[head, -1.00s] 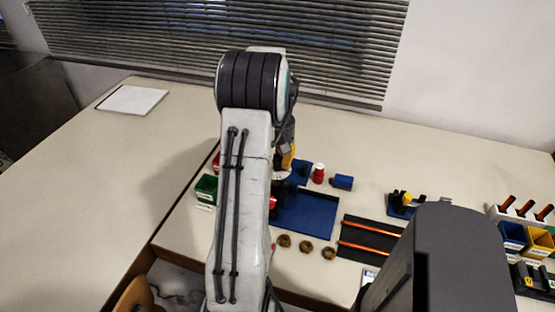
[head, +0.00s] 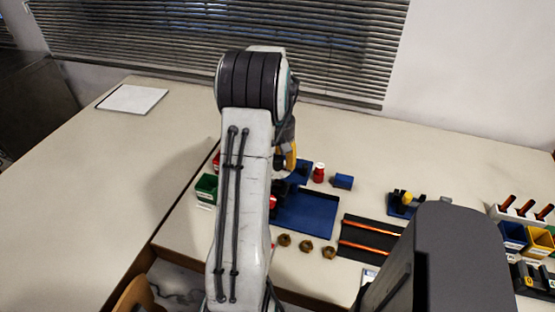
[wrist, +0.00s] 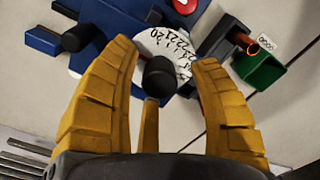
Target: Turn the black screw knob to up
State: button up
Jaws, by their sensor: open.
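My gripper (wrist: 163,58) is open, with its yellow fingers spread to the left and right of a black knob (wrist: 158,78) in the wrist view. A clear gap shows on each side of the knob. A white dial (wrist: 170,42) with black numbers lies behind the knob, partly covered by it. A second black cylinder (wrist: 79,39) stands on blue parts left of the fingers; I cannot tell which of the two is the screw knob. In the head view my gripper (head: 288,160) is largely hidden behind my arm, at the gauge's blue base (head: 300,171).
A green bin (wrist: 262,72) stands to the right in the wrist view. In the head view a red-capped bottle (head: 319,172), a blue block (head: 343,182) and a blue tray (head: 306,214) are near the gripper.

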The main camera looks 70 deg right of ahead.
notch_tip(320, 180, up, 12)
dwell(0.7)
dwell(0.7)
